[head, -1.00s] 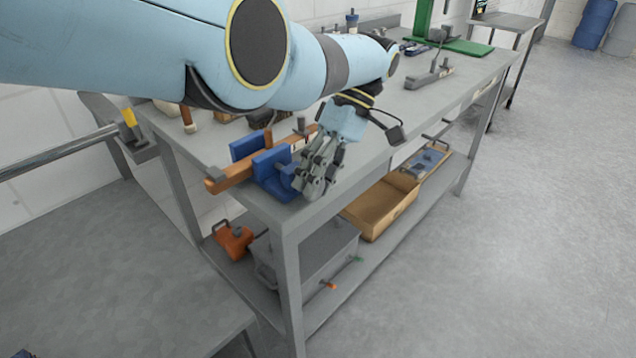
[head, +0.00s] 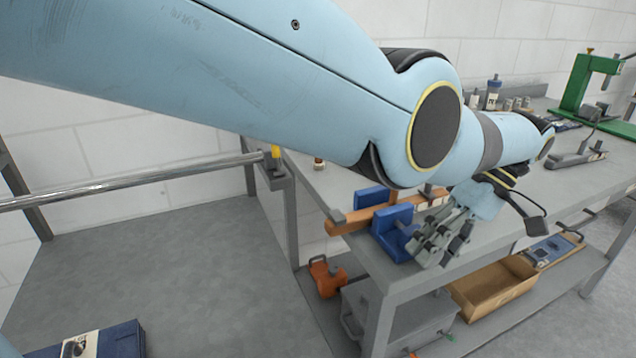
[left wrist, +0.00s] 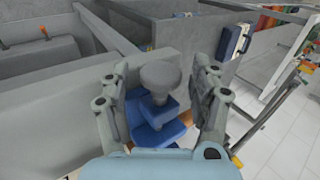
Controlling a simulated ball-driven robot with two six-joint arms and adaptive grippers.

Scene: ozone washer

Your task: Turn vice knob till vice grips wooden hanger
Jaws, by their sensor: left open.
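The blue vice (head: 394,232) sits at the near corner of the grey workbench, with two upright blue jaws. The wooden hanger (head: 346,225) is a brown bar that lies between the jaws and sticks out to the left. Whether both jaws touch it I cannot tell. My left gripper (head: 432,250) is at the vice's right side. In the left wrist view, the round grey vice knob (left wrist: 160,74) stands between the spread fingers of my left gripper (left wrist: 161,84), with gaps on both sides. The fingers hide the knob in the head view. My right gripper is not in view.
The grey workbench (head: 545,192) carries a green press (head: 582,88) and a dark tool (head: 578,158) farther back. An open cardboard box (head: 495,288) and an orange object (head: 326,277) are on the lower shelf.

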